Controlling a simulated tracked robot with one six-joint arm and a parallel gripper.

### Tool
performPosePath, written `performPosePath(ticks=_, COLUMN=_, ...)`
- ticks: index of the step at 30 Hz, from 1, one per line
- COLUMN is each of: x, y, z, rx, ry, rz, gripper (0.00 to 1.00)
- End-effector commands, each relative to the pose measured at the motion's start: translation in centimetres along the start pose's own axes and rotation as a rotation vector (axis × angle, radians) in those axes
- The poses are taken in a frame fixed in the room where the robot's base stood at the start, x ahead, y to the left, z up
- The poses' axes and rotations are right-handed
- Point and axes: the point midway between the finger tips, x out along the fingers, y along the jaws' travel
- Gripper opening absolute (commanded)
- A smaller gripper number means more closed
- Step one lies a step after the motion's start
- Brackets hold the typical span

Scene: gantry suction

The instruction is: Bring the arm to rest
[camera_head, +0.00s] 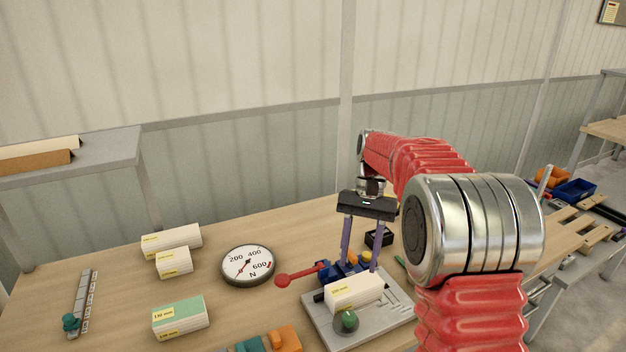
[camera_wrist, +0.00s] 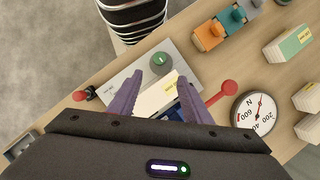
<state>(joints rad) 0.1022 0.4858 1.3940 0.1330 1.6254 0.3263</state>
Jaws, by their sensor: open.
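My gripper (camera_head: 361,243) hangs from the red arm with its two purple fingers pointing down. The fingers are apart, with nothing seen held between them. It also shows in the wrist view (camera_wrist: 162,97), above a light grey plate. In the head view the fingers reach down near a white block with a yellow label (camera_head: 355,292) on the grey plate (camera_head: 322,330). A blue clamp with a red lever (camera_head: 291,279) is beside the block, partly hidden by the fingers. I cannot tell whether the fingers touch anything.
A round dial gauge (camera_head: 248,265) lies left of the plate. Several labelled blocks, one with a green top (camera_head: 180,311), stand further left. A metal ruler-like strip (camera_head: 81,303) lies at the left. Orange and teal pieces (camera_head: 284,338) are at the front edge. A grey shelf (camera_head: 105,150) stands back left.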

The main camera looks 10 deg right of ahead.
Motion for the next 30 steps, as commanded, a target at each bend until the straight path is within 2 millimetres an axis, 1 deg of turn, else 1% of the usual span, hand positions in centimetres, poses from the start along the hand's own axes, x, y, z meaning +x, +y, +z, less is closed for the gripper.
performPosePath(ticks=4, x=0.3, y=-0.2, z=-1.1, rx=-0.032, ry=0.04, rz=-0.008, gripper=0.45)
performPosePath(ticks=8, x=2.5, y=0.2, z=-1.8, rx=-0.065, ry=0.06, rz=-0.002, gripper=0.45)
performPosePath(ticks=11, x=3.5, y=0.6, z=-1.5, rx=-0.09, ry=0.085, rz=0.0, gripper=0.45)
performPosePath(ticks=15, x=4.1, y=1.3, z=-0.4, rx=-0.128, ry=0.133, rz=0.004, gripper=0.45)
performPosePath(ticks=20, x=4.2, y=2.0, z=1.5, rx=-0.171, ry=0.196, rz=0.007, gripper=0.45)
performPosePath(ticks=30, x=4.1, y=3.7, z=6.4, rx=-0.263, ry=0.343, rz=0.014, gripper=0.45)
